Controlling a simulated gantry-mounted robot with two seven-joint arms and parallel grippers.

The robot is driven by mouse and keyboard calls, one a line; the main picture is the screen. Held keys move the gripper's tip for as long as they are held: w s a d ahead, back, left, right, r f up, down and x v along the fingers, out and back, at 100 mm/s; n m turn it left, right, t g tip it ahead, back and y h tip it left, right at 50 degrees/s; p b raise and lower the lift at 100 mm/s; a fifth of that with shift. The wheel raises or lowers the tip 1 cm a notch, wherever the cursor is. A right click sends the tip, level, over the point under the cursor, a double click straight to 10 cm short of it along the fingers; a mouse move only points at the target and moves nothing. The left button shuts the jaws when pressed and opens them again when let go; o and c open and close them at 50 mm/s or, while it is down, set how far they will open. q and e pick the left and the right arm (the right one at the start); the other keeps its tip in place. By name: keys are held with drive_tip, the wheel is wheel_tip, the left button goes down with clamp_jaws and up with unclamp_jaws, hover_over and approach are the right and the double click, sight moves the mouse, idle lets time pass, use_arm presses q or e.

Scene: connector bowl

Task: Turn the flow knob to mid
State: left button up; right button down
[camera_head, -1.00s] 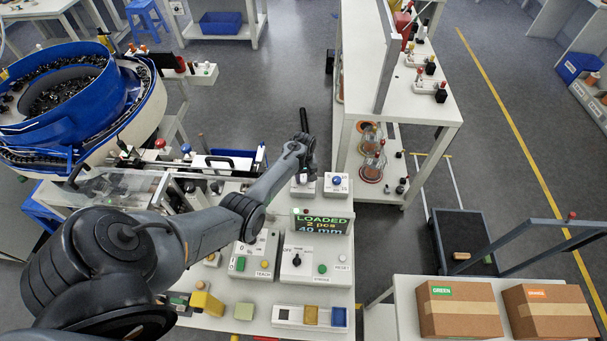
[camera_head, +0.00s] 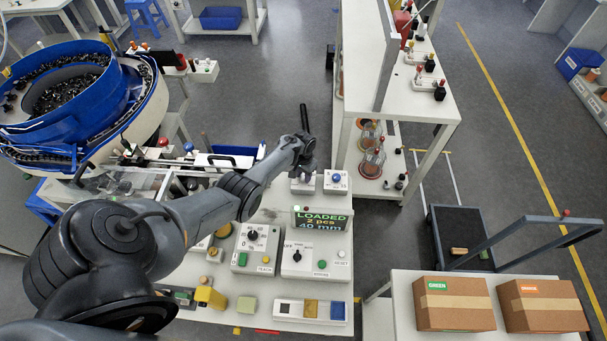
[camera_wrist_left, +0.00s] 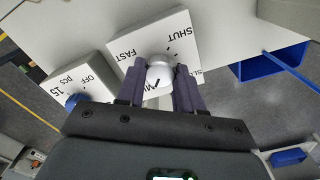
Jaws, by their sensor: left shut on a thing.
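The flow knob (camera_wrist_left: 160,68) is a pale silver knob on a white box (camera_wrist_left: 184,42) marked SHUT, FAST, SLOW and a partly covered MID. In the wrist view, my left gripper (camera_wrist_left: 160,75) has its two dark fingers on either side of the knob and is shut on it. A dark pointer line shows on the knob's side towards the MID lettering; its exact setting is hard to tell. In the head view, my left gripper (camera_head: 305,164) is over the flow box (camera_head: 303,187) at the back of the bench and hides the knob. My right gripper is not in view.
A box with a blue knob (camera_head: 336,178) stands just right of the flow box. A LOADED display (camera_head: 321,219) and two panels with black dials (camera_head: 253,236) (camera_head: 297,257) stand nearer. The blue feeder bowl (camera_head: 70,95) is at left, a white shelf (camera_head: 410,85) at right.

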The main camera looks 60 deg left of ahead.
use_arm(q)
drive_tip(key=shift+m, duration=0.5)
drive_tip(key=o, duration=1)
drive_tip(key=shift+o, duration=0.2)
wheel_tip(320, 180, up, 11)
drive_tip(key=p, duration=0.4)
drive_tip(key=shift+f, duration=0.1)
